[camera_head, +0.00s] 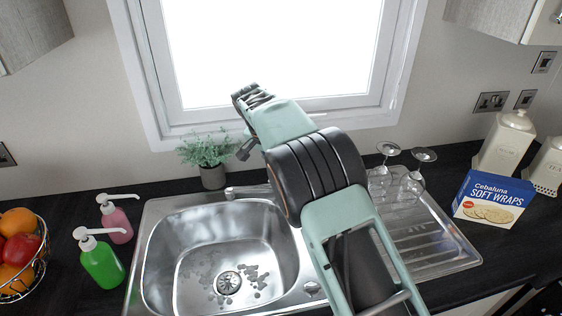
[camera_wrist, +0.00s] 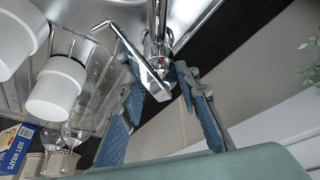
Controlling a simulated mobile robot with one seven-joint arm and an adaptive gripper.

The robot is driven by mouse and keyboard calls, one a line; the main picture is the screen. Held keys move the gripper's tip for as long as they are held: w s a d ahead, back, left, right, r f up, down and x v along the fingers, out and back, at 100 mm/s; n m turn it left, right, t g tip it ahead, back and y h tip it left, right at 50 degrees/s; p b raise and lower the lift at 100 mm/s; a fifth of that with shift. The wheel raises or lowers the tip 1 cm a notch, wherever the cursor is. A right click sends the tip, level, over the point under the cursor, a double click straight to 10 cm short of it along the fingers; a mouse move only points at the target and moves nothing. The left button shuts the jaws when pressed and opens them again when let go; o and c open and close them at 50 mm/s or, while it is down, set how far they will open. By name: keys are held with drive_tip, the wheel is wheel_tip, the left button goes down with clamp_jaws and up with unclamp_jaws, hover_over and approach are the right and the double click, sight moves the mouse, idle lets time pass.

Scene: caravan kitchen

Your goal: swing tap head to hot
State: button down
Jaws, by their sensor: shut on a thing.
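In the wrist view, the chrome tap (camera_wrist: 157,45) stands at the sink edge, with a small red mark on its body. Its flat chrome tap head (camera_wrist: 137,62) slants from upper left down to lower right between my fingers. My gripper (camera_wrist: 159,78) has one blue-grey finger on each side of the tap head and is closed on it. The exact contact of the pads is hard to see.
A steel sink (camera_head: 152,240) lies left of my arm. A potted plant (camera_head: 207,150), a pink soap bottle (camera_head: 116,218) and a green one (camera_head: 101,262) stand near it. Wine glasses (camera_head: 412,180) and white cups (camera_wrist: 56,88) stand on the drainer. The window (camera_head: 270,50) is close behind.

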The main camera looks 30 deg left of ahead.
drive_tip(key=shift+a+m+h+p, duration=0.1)
drive_tip(key=shift+m+h+p, duration=0.4)
drive_tip(key=shift+m+p, duration=0.5)
drive_tip(key=c, duration=1.4)
unclamp_jaws()
drive_tip(key=shift+c, duration=0.2)
drive_tip(key=v, duration=1.2)
drive_tip(key=shift+w, duration=0.2)
